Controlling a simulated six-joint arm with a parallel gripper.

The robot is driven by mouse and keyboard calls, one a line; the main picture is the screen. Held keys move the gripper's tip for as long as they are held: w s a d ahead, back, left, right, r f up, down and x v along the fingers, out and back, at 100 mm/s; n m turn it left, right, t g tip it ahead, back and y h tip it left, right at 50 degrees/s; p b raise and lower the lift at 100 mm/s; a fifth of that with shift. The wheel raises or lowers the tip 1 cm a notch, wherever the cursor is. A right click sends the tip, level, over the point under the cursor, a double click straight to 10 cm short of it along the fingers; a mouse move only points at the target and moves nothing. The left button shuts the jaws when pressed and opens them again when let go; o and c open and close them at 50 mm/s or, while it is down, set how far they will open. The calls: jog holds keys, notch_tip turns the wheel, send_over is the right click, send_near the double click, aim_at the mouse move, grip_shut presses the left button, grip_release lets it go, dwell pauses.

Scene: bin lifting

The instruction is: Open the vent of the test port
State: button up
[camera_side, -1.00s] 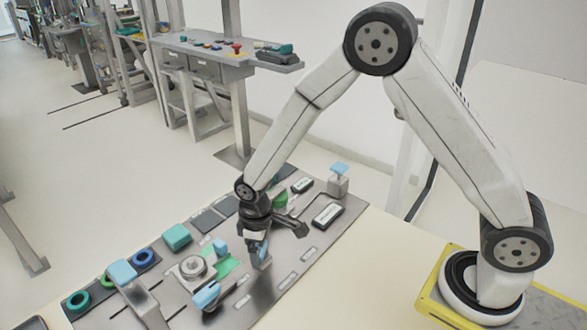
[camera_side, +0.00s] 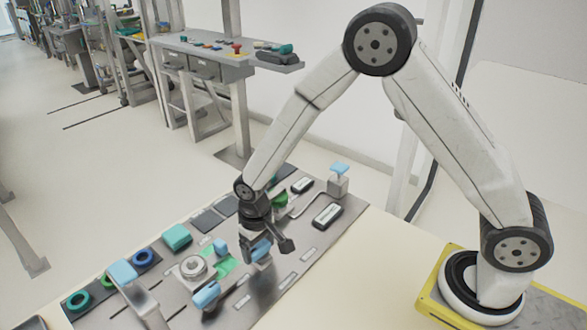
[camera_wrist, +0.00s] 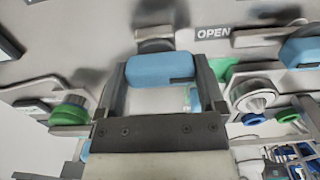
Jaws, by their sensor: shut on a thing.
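My gripper (camera_side: 258,258) is low over the metal panel in the side view. It is shut on a light blue handle (camera_side: 262,248). In the wrist view the handle (camera_wrist: 161,69) lies crosswise between my two dark fingers, with a dark round mount behind it. A label reading OPEN (camera_wrist: 213,33) is on the panel to the right of the handle. The lower part of the handle's mount is hidden by my gripper in the side view. I cannot tell from the pictures which fitting is the test port.
Another blue handle (camera_side: 206,294) and a round metal fitting (camera_side: 193,267) stand close to my gripper's left. A blue-topped post (camera_side: 338,178) stands at the back right.

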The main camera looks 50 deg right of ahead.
aim_at(263, 245)
jog(key=shift+w+r, duration=0.1)
jog(key=o, duration=1)
jog(key=shift+c, duration=0.2)
jog(key=shift+r, duration=0.1)
jog(key=shift+r, duration=3.8)
jog(key=shift+s+d+r, duration=0.15)
jog(key=shift+s+d, duration=0.2)
jog(key=shift+d, duration=0.05)
jog(key=s+d+r+t, duration=0.2)
jog(key=s+d, duration=0.8)
jog(key=s, duration=0.2)
jog(key=shift+s+r+t, duration=0.15)
jog(key=shift+s+t, duration=0.05)
jog(key=shift+t, duration=0.1)
